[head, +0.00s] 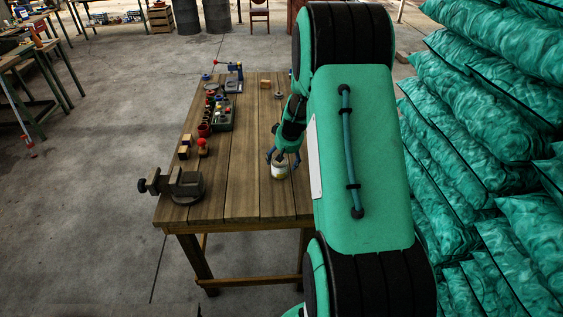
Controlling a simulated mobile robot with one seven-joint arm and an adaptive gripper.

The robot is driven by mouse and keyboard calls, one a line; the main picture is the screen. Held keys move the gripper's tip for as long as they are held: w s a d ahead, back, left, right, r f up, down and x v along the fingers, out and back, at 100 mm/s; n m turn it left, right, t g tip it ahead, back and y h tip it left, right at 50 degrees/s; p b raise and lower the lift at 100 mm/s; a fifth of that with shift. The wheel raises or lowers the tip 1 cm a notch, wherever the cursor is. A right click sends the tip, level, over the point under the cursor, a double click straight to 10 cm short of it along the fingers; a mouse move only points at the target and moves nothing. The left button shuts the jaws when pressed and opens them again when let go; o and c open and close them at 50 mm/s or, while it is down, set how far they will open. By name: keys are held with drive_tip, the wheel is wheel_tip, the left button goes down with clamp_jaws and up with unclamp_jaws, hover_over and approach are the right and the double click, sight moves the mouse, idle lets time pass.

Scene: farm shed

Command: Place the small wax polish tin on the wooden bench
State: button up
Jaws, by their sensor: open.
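The wooden bench (242,196) stands in the middle of the head view. A small tin (279,172) with a pale side and a yellowish band sits at the bench's right part, near its front; it looks like the wax polish tin, but its label is too small to read. My gripper (283,157) is right at the tin, with its fingers open above and beside its top. I cannot tell whether the fingers touch it. My arm hides the right side of the bench.
A dark vise (178,185) sits at the bench's front left. Green sacks (480,110) are piled at the right. The bench's middle boards are clear.

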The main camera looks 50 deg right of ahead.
drive_tip(key=v, duration=0.5)
drive_tip(key=shift+s+r, duration=0.1)
drive_tip(key=shift+r, duration=0.3)
idle(0.4)
drive_tip(key=s+a+r+n, duration=0.1)
drive_tip(key=a+r, duration=0.6)
drive_tip(key=a, duration=0.3)
drive_tip(key=a+r+n+t+y, duration=0.1)
drive_tip(key=a+r, duration=0.5)
drive_tip(key=a, duration=0.3)
drive_tip(key=s+a+r+n, duration=0.1)
drive_tip(key=a+r, duration=0.6)
drive_tip(key=a, duration=0.3)
drive_tip(key=s+a+r+n, duration=0.1)
drive_tip(key=s+a+r, duration=0.1)
drive_tip(key=s+a, duration=0.6)
drive_tip(key=s+a+r+n+y, duration=0.1)
drive_tip(key=s+a+r, duration=0.2)
drive_tip(key=s+a, duration=0.6)
drive_tip(key=shift+s+r+t, duration=0.2)
drive_tip(key=shift+s+t, duration=0.1)
drive_tip(key=shift+s, duration=0.45)
